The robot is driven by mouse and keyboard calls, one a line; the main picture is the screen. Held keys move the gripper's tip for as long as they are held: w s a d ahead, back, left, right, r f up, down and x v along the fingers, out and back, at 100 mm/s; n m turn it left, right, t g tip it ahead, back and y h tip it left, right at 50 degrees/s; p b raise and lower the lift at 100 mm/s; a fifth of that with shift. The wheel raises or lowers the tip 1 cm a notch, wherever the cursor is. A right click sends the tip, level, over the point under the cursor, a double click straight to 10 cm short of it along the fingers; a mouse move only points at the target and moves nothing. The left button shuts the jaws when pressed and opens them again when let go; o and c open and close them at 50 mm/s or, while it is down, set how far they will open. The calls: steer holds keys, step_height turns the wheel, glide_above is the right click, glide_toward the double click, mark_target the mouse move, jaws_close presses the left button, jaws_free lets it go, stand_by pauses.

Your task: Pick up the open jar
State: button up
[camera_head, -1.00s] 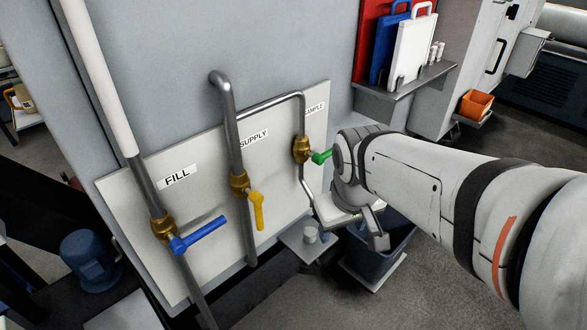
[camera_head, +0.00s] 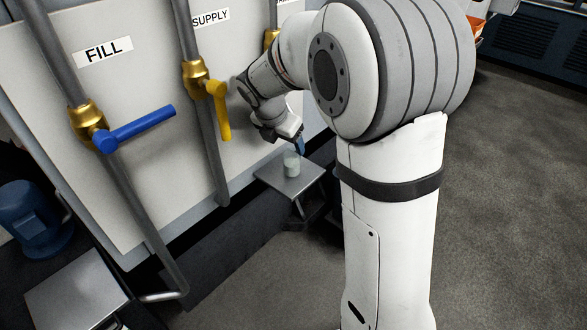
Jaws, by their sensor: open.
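A small pale, translucent jar (camera_head: 291,164) stands upright on a small grey metal shelf (camera_head: 283,181) below the pipe panel. It is small in the picture, and I cannot make out its rim or contents clearly. My gripper (camera_head: 299,146) is open, just above and beside the jar on its right, pointing down. My wrist hides part of the gripper, and I cannot tell whether a finger touches the jar.
The white panel behind carries pipes with a blue lever (camera_head: 134,129) and a yellow lever (camera_head: 220,108). A blue motor (camera_head: 32,218) and a grey plate (camera_head: 75,293) are at lower left. Open floor (camera_head: 510,210) lies to the right.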

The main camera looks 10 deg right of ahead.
mark_target(290, 154)
steer(key=b+x, duration=0.3)
steer(key=x, duration=0.3)
steer(key=shift+w+f, duration=0.1)
steer(key=shift+f, duration=0.2)
steer(key=shift+r, duration=0.1)
steer(key=c, duration=1.1)
